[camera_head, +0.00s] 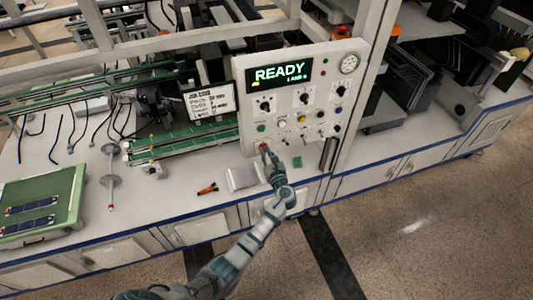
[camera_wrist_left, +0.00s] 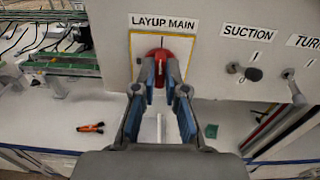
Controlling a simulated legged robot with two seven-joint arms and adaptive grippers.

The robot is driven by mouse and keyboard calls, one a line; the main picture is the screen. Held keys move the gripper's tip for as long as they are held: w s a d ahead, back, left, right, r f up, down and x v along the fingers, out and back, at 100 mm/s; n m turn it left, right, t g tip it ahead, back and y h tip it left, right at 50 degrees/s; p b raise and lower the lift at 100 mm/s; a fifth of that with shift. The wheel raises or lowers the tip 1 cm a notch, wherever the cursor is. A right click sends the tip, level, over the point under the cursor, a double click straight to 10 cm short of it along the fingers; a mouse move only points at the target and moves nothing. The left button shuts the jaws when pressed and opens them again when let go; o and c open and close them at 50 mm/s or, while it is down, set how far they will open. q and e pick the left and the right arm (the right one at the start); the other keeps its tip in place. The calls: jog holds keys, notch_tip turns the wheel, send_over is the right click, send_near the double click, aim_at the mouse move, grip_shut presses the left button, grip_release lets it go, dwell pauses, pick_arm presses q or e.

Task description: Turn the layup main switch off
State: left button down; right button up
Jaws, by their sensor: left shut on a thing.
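The layup main switch (camera_wrist_left: 161,53) is a red round knob in a yellow-outlined frame on the white control panel (camera_head: 238,106). It sits under the label LAYUP MAIN (camera_wrist_left: 162,21). My left gripper (camera_wrist_left: 160,70) reaches up to it from the front, with a fingertip on each side. It is shut on the knob, and the fingers hide part of it, so its turn position cannot be read. In the head view my left gripper (camera_head: 265,151) is at the panel's lower left. The panel display (camera_head: 280,74) reads READY in green. My right gripper is not in view.
A SUCTION switch (camera_wrist_left: 253,74) and another lever (camera_wrist_left: 293,86) stand to the right of the knob. An orange-and-black tool (camera_head: 207,188) and a pale block (camera_head: 242,178) lie on the bench below. A green case (camera_head: 68,201) with dark panels is at far left.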

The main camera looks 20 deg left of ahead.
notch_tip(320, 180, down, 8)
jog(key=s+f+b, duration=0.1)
jog(key=b, duration=0.7)
pick_arm(q)
jog(key=shift+a+f+n+b, duration=0.15)
jog(key=shift+n+b, duration=0.8)
jog(key=shift+n, duration=3.45)
jog(key=shift+d+f+n+b, duration=0.2)
jog(key=shift+n+b, duration=0.75)
jog(key=shift+n, duration=3.45)
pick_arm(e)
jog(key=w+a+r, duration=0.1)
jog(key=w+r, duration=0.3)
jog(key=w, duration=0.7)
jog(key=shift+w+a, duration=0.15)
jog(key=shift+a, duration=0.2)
pick_arm(q)
jog(key=shift+f, duration=0.1)
jog(key=shift+s, duration=0.1)
